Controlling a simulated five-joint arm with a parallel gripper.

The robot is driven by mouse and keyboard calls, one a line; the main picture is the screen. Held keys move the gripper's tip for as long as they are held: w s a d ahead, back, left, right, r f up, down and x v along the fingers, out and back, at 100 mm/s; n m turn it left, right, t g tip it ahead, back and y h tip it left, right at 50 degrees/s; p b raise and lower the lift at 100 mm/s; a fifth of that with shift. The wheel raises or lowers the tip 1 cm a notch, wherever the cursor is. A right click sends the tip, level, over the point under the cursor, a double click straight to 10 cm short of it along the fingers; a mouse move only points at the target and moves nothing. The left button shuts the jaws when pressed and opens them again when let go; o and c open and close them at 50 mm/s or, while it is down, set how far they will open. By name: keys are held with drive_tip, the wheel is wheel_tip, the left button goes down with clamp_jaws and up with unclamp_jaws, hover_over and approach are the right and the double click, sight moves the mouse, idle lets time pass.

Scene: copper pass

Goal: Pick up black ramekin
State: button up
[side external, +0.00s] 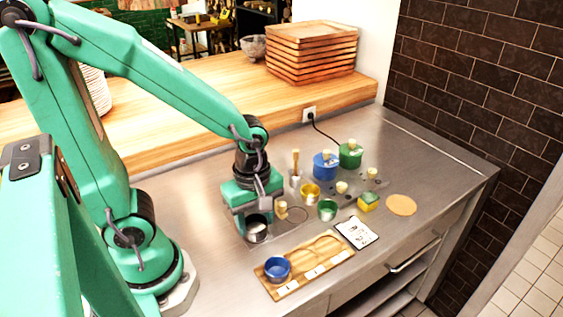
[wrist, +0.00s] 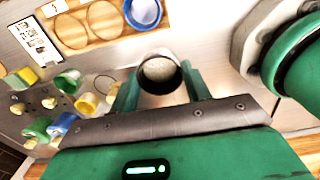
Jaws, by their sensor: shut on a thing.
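The black ramekin (wrist: 174,84) sits between the fingers in the wrist view, with a dark wall and a pale, speckled inside. In the side view the ramekin (side external: 257,236) shows under my gripper (side external: 257,222), at the steel counter. My gripper in the wrist view (wrist: 160,85) is shut on the ramekin, one green finger on each side. The ramekin looks upright. I cannot tell whether its base touches the counter. Part of its wall is hidden by the fingers.
A wooden board (side external: 318,271) with round recesses holds a blue ramekin (side external: 277,268) in front. A printed card (side external: 357,232) lies beside it. Yellow (side external: 310,191) and green (side external: 327,209) cups and several other items crowd the right. A wooden ledge (side external: 190,115) runs behind.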

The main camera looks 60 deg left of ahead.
drive_tip(key=shift+s+d+r, duration=0.3)
drive_tip(key=shift+d+r, duration=0.15)
drive_tip(key=shift+d, duration=0.2)
drive_tip(key=shift+s+d+r, duration=0.35)
drive_tip(key=shift+d+r, duration=0.05)
drive_tip(key=shift+d, duration=0.25)
drive_tip(key=shift+s+d+r, duration=0.3)
drive_tip(key=shift+d+r, duration=0.15)
drive_tip(key=shift+d, duration=0.2)
drive_tip(key=shift+d, duration=0.1)
